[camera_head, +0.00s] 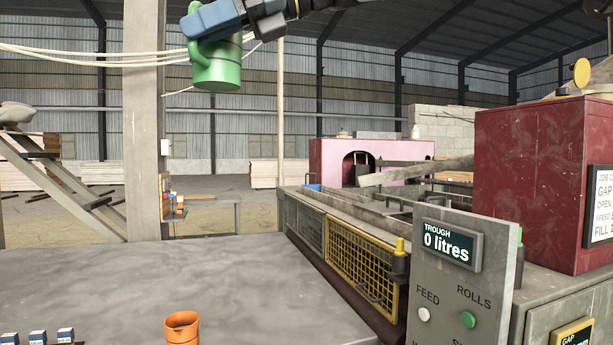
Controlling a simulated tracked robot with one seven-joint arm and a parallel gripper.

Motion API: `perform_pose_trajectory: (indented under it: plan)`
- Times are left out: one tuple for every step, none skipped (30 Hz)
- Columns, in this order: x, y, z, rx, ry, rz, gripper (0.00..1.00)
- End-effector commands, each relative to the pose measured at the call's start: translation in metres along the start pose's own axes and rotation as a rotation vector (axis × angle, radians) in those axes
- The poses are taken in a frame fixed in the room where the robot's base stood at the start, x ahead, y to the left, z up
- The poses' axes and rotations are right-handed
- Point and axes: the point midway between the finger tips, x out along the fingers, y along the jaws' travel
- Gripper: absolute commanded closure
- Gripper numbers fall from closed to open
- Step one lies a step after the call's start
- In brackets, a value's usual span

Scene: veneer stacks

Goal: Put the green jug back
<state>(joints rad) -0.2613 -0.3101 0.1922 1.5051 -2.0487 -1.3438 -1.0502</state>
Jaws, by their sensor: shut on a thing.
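The green jug (218,67) hangs upright in the air at the top of the head view, above the far side of the grey table. My gripper (212,28) reaches in from the upper right and is shut on the jug near its top. The gripper covers part of the jug's rim, and the jug's handle shows on its left side. The inside of the jug is hidden.
A grey table (190,280) fills the lower left, mostly bare. An orange jug (182,328) stands at its front edge, with small blue-and-white boxes (38,337) to the left. A machine with a yellow mesh guard (360,285) and a "0 litres" panel (450,247) stands right.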

Motion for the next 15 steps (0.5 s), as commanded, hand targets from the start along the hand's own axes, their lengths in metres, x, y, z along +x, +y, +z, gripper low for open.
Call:
perform_pose_trajectory:
  plan:
    - [0.006, -0.020, -0.010, 0.007, 0.001, -0.001, 1.00]
    - [0.010, -0.031, -0.016, 0.008, 0.002, -0.002, 1.00]
    - [0.015, -0.044, -0.024, 0.008, 0.002, -0.002, 1.00]
    - [0.018, -0.055, -0.031, 0.009, 0.001, -0.003, 1.00]
    - [0.022, -0.065, -0.037, 0.010, 0.001, -0.005, 1.00]
    - [0.026, -0.079, -0.046, 0.011, 0.001, -0.008, 1.00]
    - [0.029, -0.089, -0.053, 0.011, 0.002, -0.010, 1.00]
    - [0.032, -0.098, -0.060, 0.013, 0.002, -0.012, 1.00]
    - [0.036, -0.111, -0.070, 0.014, 0.002, -0.016, 1.00]
    - [0.039, -0.121, -0.077, 0.014, 0.002, -0.019, 1.00]
    - [0.042, -0.131, -0.085, 0.017, 0.002, -0.021, 1.00]
    - [0.045, -0.143, -0.096, 0.018, 0.002, -0.026, 1.00]
    - [0.048, -0.152, -0.104, 0.019, 0.001, -0.030, 1.00]
    - [0.050, -0.161, -0.112, 0.022, 0.002, -0.034, 1.00]
    - [0.054, -0.173, -0.124, 0.024, 0.002, -0.039, 1.00]
